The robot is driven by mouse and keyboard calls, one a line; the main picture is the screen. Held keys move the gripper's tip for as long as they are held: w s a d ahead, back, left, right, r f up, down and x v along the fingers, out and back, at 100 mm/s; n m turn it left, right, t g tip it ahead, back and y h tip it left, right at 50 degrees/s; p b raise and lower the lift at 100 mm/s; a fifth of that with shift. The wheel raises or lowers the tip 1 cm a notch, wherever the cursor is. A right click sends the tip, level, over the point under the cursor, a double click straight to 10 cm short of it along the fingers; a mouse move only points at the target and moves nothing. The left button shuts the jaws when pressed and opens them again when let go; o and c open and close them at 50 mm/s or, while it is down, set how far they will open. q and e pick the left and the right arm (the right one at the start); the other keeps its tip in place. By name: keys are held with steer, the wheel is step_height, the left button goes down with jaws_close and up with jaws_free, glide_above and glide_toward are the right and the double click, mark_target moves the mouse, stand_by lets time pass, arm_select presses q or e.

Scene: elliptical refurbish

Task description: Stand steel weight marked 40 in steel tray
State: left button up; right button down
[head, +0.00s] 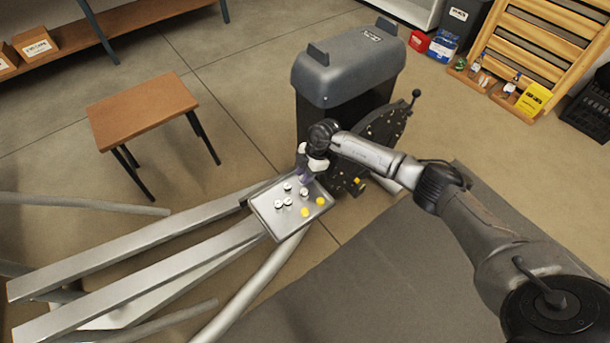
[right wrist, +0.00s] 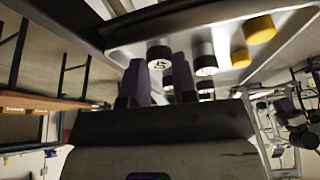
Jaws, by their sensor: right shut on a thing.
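The steel tray (head: 284,224) lies on the machine's frame in the head view, holding several small round weights with white tops and some yellow ones. My right gripper (head: 304,176) is at the tray's far edge. In the right wrist view its two dark fingers (right wrist: 162,84) are shut on a small weight with a white marked face (right wrist: 159,64); the mark is turned and I cannot read it surely as 40. The tray (right wrist: 215,22) shows behind it, with other dark weights (right wrist: 205,62) and yellow ones (right wrist: 259,29). Whether the held weight touches the tray is unclear. My left gripper is not in view.
A grey-topped dark housing (head: 350,68) stands just beyond the tray, with a dark disc-like plate (head: 385,128) beside it. Long silver rails (head: 150,248) run left of the tray. A small wooden table (head: 140,108) stands at the back left.

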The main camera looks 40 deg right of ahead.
steer(key=c, duration=1.3)
jaws_free()
steer(key=o, duration=0.4)
